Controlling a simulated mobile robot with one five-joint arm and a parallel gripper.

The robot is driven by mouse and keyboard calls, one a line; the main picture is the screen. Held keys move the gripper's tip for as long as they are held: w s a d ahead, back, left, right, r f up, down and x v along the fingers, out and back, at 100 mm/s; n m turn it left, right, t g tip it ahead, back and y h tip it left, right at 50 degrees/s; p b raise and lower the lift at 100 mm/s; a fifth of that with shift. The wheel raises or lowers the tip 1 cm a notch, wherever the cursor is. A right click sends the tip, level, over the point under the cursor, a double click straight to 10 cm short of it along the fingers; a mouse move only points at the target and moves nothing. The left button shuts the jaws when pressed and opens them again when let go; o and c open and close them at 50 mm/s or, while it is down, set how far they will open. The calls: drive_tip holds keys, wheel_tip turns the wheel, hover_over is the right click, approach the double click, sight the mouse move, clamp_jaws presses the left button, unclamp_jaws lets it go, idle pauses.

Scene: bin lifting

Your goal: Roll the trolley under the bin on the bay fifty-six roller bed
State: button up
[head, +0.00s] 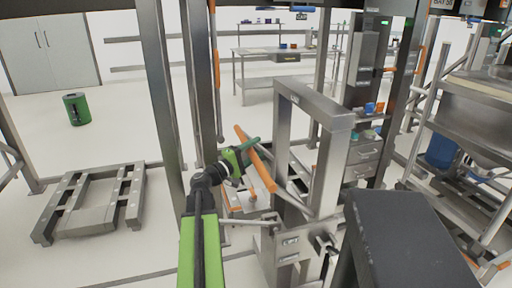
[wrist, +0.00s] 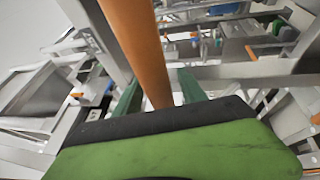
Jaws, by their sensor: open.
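An orange bar (head: 262,172), which looks like the trolley's handle, slants down to the right in the middle of the head view. My gripper (head: 250,152) is at this bar, with its dark green fingers open. In the wrist view the orange bar (wrist: 140,45) runs between the two fingers of my gripper (wrist: 160,90); I cannot tell whether they touch it. The trolley's body is mostly hidden behind my arm and metal posts. A sign that seems to read bay 56 (head: 443,3) is at the top right. A metal bin-like box (head: 478,108) stands below it on a frame.
Steel posts (head: 165,100) and a grey metal frame (head: 322,118) stand close around my arm. A low metal pallet-like frame (head: 90,205) lies on the left floor. A green waste bin (head: 75,109) stands farther back. The left floor is otherwise mostly clear.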

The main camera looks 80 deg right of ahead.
drive_tip(key=shift+s+d, duration=0.1)
drive_tip(key=shift+d, duration=0.05)
drive_tip(key=shift+c, duration=0.4)
clamp_jaws()
idle(0.7)
